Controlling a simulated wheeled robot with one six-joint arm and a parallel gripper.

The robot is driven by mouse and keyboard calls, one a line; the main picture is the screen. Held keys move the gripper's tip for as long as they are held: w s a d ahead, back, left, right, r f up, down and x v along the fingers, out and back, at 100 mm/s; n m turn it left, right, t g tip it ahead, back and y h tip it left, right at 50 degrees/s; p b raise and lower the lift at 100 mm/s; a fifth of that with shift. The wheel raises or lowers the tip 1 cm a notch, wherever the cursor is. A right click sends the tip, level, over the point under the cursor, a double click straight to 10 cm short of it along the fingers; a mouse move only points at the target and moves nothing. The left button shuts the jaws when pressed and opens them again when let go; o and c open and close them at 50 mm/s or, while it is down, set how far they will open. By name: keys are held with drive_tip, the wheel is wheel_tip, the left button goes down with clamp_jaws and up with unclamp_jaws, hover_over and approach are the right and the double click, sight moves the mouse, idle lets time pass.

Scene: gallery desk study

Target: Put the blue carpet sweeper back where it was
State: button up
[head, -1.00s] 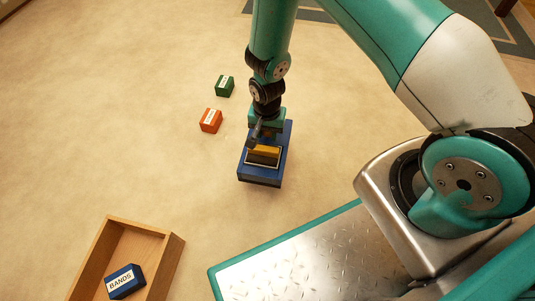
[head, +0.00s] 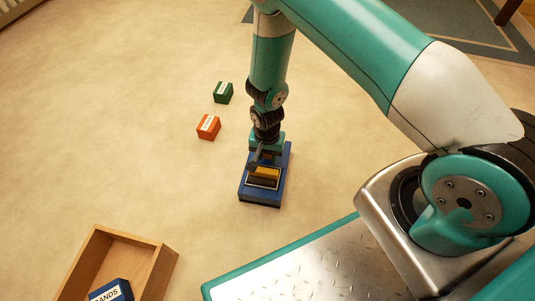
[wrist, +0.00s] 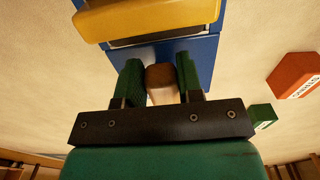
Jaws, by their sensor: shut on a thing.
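The blue carpet sweeper (head: 261,197) is a low blue box with a yellow bar on top, on or close above the beige floor in the middle of the head view. My gripper (head: 260,155) is above its far part. In the wrist view my gripper (wrist: 160,80) has its two green fingers shut on a brown-ended handle between them. The sweeper's blue body (wrist: 205,55) fills the top of that view. Whether the sweeper touches the floor is hard to tell.
An orange-red box (head: 208,127) and a green box (head: 223,92) stand on the floor left of the sweeper. A wooden tray (head: 150,275) at the lower left holds a blue box labelled BANDS (head: 112,291). Open carpet lies between the tray and sweeper.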

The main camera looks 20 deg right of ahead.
drive_tip(key=o, duration=0.8)
drive_tip(key=shift+f, duration=0.1)
drive_tip(key=s+a+r+n+y+p, duration=0.1)
drive_tip(key=s+a+r+n+p, duration=0.15)
drive_tip(key=r, duration=1.45)
drive_tip(key=s+a+r+n+y+p, duration=0.1)
drive_tip(key=a+r+n+p, duration=0.2)
drive_tip(key=r, duration=1.4)
drive_tip(key=s+r+n, duration=0.3)
drive_tip(key=s+r, duration=0.2)
drive_tip(key=s+r+n+y+p, duration=0.1)
drive_tip(key=s+r+n, duration=0.2)
drive_tip(key=s+r, duration=0.2)
drive_tip(key=s+r+n+y, duration=0.1)
drive_tip(key=s+r+n, duration=0.2)
drive_tip(key=s+r, duration=0.2)
drive_tip(key=shift+s+d, duration=0.25)
drive_tip(key=shift+s, duration=0.25)
